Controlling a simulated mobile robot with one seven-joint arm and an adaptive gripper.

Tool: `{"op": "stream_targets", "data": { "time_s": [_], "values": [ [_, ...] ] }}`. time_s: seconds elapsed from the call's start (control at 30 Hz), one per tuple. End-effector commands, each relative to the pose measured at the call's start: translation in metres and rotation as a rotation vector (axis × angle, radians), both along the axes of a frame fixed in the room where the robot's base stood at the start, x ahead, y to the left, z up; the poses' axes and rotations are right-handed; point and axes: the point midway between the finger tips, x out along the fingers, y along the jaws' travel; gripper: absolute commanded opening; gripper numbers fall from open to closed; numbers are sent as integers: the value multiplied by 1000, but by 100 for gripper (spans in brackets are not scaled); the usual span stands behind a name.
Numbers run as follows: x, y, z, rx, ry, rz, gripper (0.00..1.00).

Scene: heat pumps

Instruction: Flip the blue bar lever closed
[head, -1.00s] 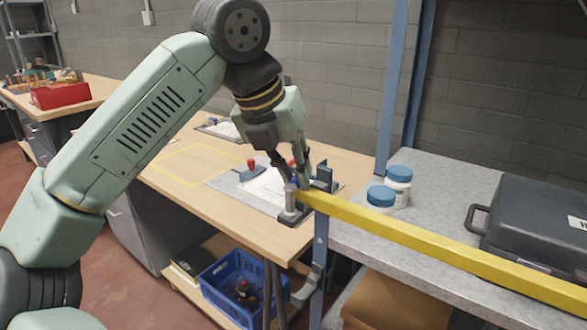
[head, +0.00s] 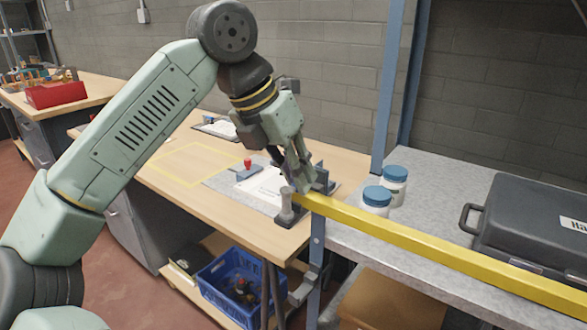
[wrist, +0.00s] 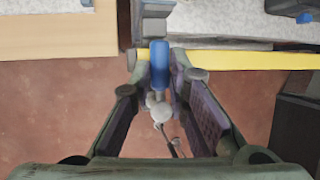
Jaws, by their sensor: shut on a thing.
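In the wrist view, the blue bar lever (wrist: 159,66) lies between the two fingers of my gripper (wrist: 158,72), pointing towards the palm from a grey fixture (wrist: 153,24). My gripper is shut on it. In the head view, my gripper (head: 298,174) is at the near right corner of the wooden bench, by a grey post-like clamp (head: 287,207) and a dark blue-grey bracket (head: 320,180). The fingers hide the blue bar there.
A yellow rail (head: 430,245) runs along the grey shelf's front edge, close right of my gripper. Two blue-lidded jars (head: 376,200) and a dark case (head: 535,225) stand on that shelf. A red-handled clamp (head: 247,170) is on the bench, left of my gripper.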

Motion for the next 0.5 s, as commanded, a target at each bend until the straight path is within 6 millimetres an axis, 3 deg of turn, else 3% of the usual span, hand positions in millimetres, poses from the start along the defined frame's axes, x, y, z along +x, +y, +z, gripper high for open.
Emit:
{"op": "stream_targets", "data": {
  "time_s": [0.17,0.2,0.5],
  "values": [
    [0,-1,0,0,0,-2,0],
    [0,-1,0,-1,-1,-2,18],
    [0,0,0,-1,-1,0,36]
  ]
}}
